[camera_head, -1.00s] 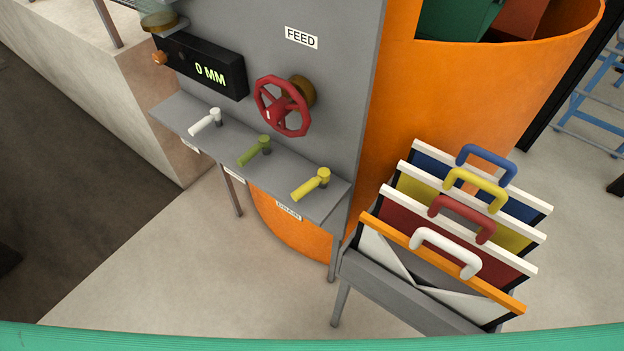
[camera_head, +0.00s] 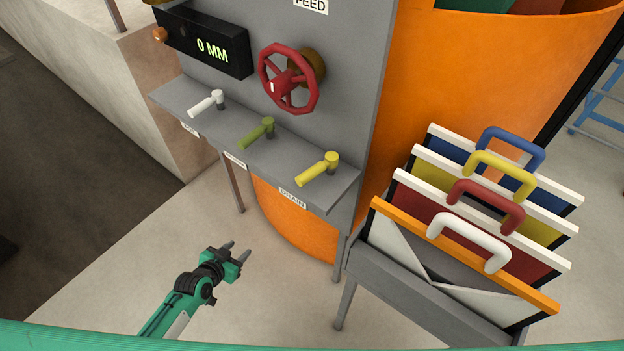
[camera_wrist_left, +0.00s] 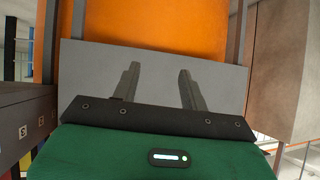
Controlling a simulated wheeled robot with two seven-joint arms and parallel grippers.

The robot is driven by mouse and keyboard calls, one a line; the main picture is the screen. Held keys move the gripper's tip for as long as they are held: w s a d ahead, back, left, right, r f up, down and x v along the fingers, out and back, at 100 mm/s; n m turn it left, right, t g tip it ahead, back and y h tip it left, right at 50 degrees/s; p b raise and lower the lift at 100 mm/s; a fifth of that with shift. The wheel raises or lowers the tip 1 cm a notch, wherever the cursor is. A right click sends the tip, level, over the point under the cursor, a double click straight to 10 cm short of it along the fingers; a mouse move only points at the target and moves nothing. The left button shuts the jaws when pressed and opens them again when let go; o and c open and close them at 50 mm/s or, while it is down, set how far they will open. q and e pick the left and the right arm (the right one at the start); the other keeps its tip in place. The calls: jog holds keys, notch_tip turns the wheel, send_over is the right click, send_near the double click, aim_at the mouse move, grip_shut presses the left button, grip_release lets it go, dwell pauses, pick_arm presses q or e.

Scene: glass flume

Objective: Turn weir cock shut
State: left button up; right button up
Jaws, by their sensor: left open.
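Three lever cocks stand on a grey shelf (camera_head: 285,165): a white cock (camera_head: 207,103), a green cock (camera_head: 257,133) and a yellow cock (camera_head: 318,169). All three levers point toward the lower left. The label below the yellow one reads DRAIN; the other two labels are too small to read surely, so I cannot tell which is the weir cock. My left gripper (camera_head: 238,250) is open and empty, below and in front of the shelf, apart from the cocks. In the left wrist view its two spread fingers (camera_wrist_left: 159,70) face a grey surface. My right gripper is not in view.
A red handwheel (camera_head: 288,80) and a display (camera_head: 205,45) reading 0 MM are on the panel above the shelf. A rack (camera_head: 400,285) of handled boards stands at the right, before an orange tank (camera_head: 450,90). The floor left of the rack is clear.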

pick_arm(q)
jog(key=w+d+r+m+t+h+b, duration=0.25)
jog(key=d+r, duration=0.25)
jog(key=r, duration=0.6)
jog(key=m+h+b, duration=0.2)
jog(key=m+h, duration=0.2)
jog(key=h, duration=0.3)
send_near(323, 166)
jog(key=shift+g+y, duration=0.25)
jog(key=shift+g, duration=0.2)
jog(key=p+x, duration=0.1)
jog(key=x, duration=0.1)
jog(key=p+x, duration=0.1)
jog(key=x, duration=0.3)
jog(key=shift+w+p, duration=0.4)
jog(key=shift+w, duration=0.2)
jog(key=shift+w+d, duration=0.4)
jog(key=shift+w, duration=0.05)
jog(key=shift+f, duration=0.1)
jog(key=shift+c, duration=0.2)
grip_shut()
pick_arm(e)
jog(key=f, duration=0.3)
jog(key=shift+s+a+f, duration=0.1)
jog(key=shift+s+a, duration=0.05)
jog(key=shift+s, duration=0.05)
